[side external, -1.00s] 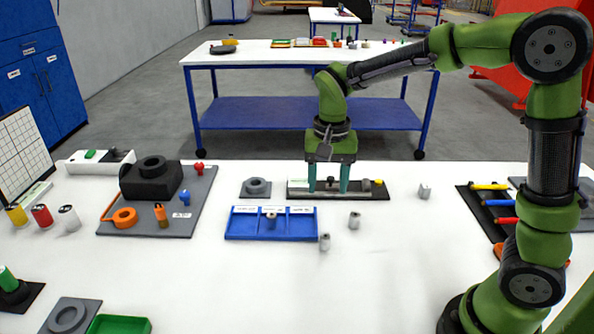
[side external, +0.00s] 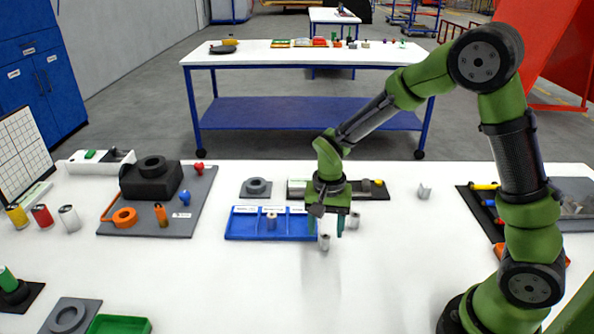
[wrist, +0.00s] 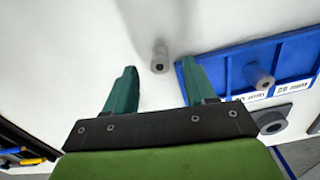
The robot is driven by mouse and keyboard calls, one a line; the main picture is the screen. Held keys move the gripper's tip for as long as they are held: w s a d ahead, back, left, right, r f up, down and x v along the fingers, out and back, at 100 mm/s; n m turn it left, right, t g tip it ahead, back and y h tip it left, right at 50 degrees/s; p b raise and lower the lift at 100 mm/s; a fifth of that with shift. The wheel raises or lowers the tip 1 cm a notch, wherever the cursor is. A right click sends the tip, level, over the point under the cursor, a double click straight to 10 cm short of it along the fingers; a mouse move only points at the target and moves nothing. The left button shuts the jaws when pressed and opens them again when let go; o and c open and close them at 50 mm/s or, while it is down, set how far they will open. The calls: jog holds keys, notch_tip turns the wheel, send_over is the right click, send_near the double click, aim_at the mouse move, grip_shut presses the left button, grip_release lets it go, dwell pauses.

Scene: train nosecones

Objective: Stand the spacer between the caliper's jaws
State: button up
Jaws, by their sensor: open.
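The caliper (side external: 370,192), a dark base with a pale rail, lies behind my gripper; my wrist hides much of it, so its jaws are not clear. One grey cylindrical spacer (side external: 324,243) stands on the table in front of the blue tray. My gripper (side external: 326,227) points down just above and behind it, open and empty. In the wrist view the spacer (wrist: 161,58) shows in the gap between the spread teal fingertips (wrist: 159,67). A second grey spacer (side external: 355,220) stands to the right, and a third (side external: 271,221) is in the tray.
The blue labelled tray (side external: 240,232) is close to the left finger. A grey round fixture (side external: 256,187) sits behind it. The table's front middle is clear.

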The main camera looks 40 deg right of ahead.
aim_at(326, 236)
notch_tip(326, 236, down, 4)
jog(key=shift+r, duration=0.15)
grip_shut()
jog(key=shift+r, duration=0.1)
